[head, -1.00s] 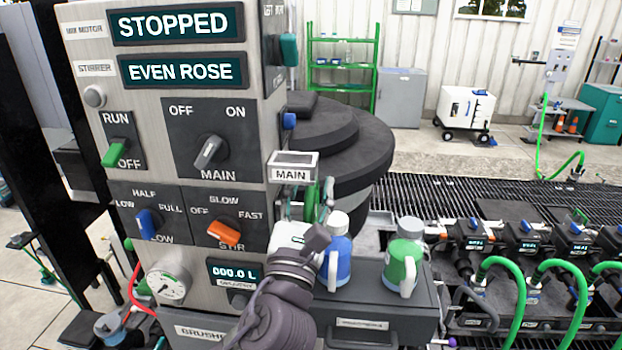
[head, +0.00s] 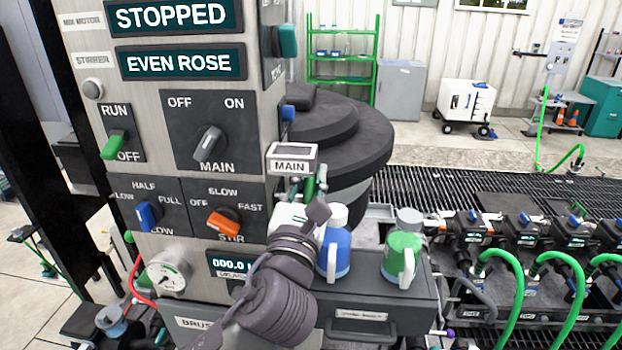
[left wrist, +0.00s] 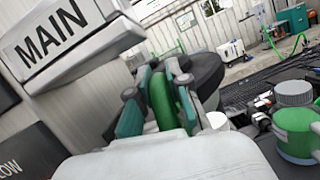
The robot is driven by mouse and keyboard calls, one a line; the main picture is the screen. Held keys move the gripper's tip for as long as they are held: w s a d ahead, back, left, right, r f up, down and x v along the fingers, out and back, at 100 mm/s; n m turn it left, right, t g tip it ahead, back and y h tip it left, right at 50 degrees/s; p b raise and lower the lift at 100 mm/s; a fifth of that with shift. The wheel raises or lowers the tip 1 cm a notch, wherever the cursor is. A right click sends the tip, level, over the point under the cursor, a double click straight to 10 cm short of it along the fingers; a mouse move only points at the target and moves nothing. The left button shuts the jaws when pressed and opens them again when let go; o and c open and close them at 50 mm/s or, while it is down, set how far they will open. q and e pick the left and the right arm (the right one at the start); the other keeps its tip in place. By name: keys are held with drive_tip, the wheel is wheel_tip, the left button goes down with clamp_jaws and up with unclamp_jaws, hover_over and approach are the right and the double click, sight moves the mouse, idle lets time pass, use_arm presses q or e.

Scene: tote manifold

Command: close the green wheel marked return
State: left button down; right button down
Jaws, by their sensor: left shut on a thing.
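A green wheel (left wrist: 165,102) stands on edge in the left wrist view, between the teal finger pads of my left gripper (left wrist: 158,104). The gripper is shut on it. In the head view the wheel (head: 309,188) is a small green patch behind my gripper and wrist, just under a sign reading MAIN (head: 291,165). The sign is also large at the upper left of the left wrist view (left wrist: 56,34). I see no "return" marking on or near this wheel. My right gripper is in neither view.
The control panel (head: 180,90) stands close on the left, reading STOPPED. A blue jug (head: 335,252) and a green jug (head: 401,262) stand on the dark cabinet (head: 375,300) beside my arm. Black units with green hoses (head: 510,275) fill the lower right.

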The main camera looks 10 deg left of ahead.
sight(306, 191)
use_arm(q)
drive_tip(key=shift+w+g, duration=0.3)
drive_tip(key=shift+g, duration=0.4)
drive_tip(key=shift+w+g, duration=0.3)
drive_tip(key=shift+g, duration=0.4)
drive_tip(key=c, duration=1.1)
unclamp_jaws()
drive_tip(key=shift+f, duration=0.1)
drive_tip(key=shift+c, duration=0.2)
drive_tip(key=shift+s+a, duration=0.15)
drive_tip(key=shift+s, duration=1.7)
drive_tip(key=shift+s+a, duration=0.15)
drive_tip(key=shift+s, duration=1.7)
